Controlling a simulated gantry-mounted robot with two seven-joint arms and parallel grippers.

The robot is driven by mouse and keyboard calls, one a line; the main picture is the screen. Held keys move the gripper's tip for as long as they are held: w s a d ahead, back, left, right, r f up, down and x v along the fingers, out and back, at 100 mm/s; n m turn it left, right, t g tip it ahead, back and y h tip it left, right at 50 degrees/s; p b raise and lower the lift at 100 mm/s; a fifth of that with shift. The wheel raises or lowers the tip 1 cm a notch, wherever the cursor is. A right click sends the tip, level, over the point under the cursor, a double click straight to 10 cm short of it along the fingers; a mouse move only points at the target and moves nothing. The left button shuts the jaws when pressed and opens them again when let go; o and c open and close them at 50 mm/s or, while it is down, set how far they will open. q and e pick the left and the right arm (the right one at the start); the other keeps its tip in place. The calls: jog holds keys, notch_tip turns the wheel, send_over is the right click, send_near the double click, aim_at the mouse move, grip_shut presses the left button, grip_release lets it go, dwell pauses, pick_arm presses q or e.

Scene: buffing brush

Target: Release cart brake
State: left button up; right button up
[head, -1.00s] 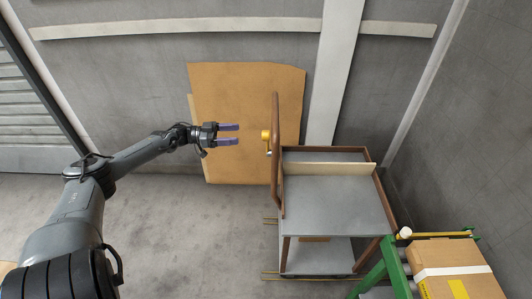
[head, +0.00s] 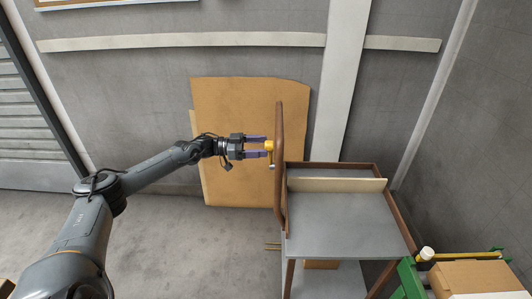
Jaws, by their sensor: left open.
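The cart (head: 335,231) has grey shelves and a brown frame, and it stands right of centre. Its brown push handle (head: 279,180) rises along the cart's left side. My left gripper (head: 262,147) reaches in from the left. My right gripper is not in view.
A brown cardboard sheet (head: 230,130) leans on the wall behind my gripper. A green roller stand (head: 410,278) with a cardboard box (head: 475,279) is at the lower right, close to the cart. The concrete floor (head: 170,245) left of the cart is clear.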

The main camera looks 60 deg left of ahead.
pick_arm(q)
jog(key=shift+b+x, duration=0.55)
jog(key=shift+x, duration=0.7)
grip_shut()
